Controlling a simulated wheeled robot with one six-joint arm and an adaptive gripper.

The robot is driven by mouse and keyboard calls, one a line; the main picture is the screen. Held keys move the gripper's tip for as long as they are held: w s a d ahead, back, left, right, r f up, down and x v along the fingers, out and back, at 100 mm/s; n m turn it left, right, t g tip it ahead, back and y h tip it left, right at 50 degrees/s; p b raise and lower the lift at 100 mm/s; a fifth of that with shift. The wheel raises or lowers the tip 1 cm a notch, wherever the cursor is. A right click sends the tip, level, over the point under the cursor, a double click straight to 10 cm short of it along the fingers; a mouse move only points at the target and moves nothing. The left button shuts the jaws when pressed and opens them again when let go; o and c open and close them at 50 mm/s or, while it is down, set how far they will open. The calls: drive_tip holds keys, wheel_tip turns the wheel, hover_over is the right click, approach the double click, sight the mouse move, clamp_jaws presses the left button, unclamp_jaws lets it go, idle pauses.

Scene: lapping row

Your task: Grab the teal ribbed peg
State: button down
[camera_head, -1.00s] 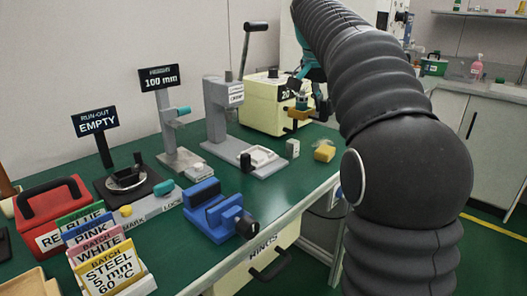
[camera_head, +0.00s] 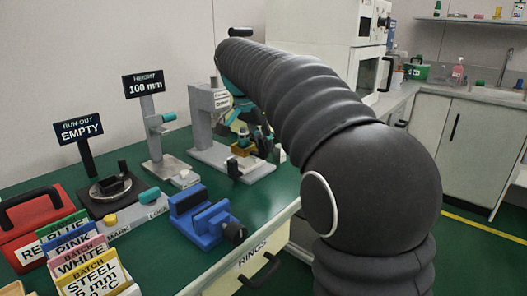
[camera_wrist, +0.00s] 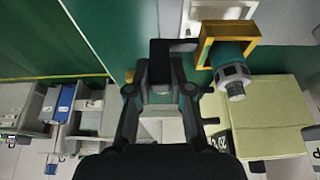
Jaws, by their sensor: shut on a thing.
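A teal peg with a grey ribbed end (camera_wrist: 232,68) sits in an ochre square frame (camera_wrist: 208,42), right of my fingers in the wrist view. A black bar (camera_wrist: 172,47) runs from the frame to between the fingertips. My gripper (camera_wrist: 162,80) appears shut on this bar, with the fingers beside the peg and not on it. In the head view the teal peg (camera_head: 243,140) and ochre frame (camera_head: 243,151) are small beside my gripper, in front of the grey lever press. My arm hides part of that area.
The grey press (camera_head: 205,125), height stand (camera_head: 152,130) and run-out stand (camera_head: 112,190) stand along the green bench. A blue vise (camera_head: 200,212), batch cards (camera_head: 90,270) and red case (camera_head: 30,228) are nearer. A pale yellow box (camera_wrist: 265,120) lies below right in the wrist view.

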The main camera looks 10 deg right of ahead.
drive_tip(key=shift+f, duration=1.25)
drive_tip(key=shift+f, duration=0.15)
drive_tip(key=c, duration=1.1)
unclamp_jaws()
drive_tip(key=shift+o, duration=0.2)
drive_tip(key=shift+f, duration=0.1)
drive_tip(key=v, duration=1.4)
drive_tip(key=shift+p, duration=0.45)
